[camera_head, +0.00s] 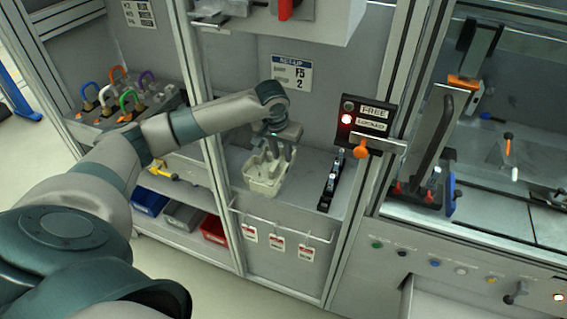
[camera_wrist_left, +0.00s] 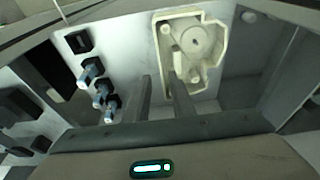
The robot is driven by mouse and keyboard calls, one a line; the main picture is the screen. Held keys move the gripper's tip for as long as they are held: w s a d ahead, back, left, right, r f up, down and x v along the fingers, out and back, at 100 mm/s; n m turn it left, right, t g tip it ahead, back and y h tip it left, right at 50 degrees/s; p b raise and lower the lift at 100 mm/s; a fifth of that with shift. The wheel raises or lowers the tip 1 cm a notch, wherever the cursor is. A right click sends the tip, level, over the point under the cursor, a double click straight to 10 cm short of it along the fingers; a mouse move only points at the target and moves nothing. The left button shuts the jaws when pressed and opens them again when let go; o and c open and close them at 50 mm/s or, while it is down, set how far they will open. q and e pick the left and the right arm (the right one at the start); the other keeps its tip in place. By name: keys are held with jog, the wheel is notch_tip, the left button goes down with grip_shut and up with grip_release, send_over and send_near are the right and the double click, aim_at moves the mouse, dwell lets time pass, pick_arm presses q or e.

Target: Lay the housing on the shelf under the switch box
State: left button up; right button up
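The cream housing (camera_head: 262,184), an open shallow casting, is on the grey shelf (camera_head: 305,203), left of and below the switch box (camera_head: 357,132). The switch box is black, with FREE and LOCKED labels and a red lamp lit beside LOCKED. My left gripper (camera_head: 277,152) points down at the housing's near the back edge. In the left wrist view the housing (camera_wrist_left: 205,38) lies beyond the fingertips (camera_wrist_left: 159,78), which stand apart, one outside its left edge and one over it. Contact cannot be told. My right gripper is not in view.
A black rail with fittings (camera_head: 331,183) stands on the shelf right of the housing. An orange handle (camera_head: 361,151) projects below the switch box. Padlocks of several colours (camera_head: 126,97) stand left, above blue, grey and red bins (camera_head: 183,215). A rail with tags (camera_head: 277,242) runs below the shelf front.

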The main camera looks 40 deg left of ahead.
pick_arm(q)
jog(key=shift+v, duration=1.5)
jog(key=shift+f, duration=0.1)
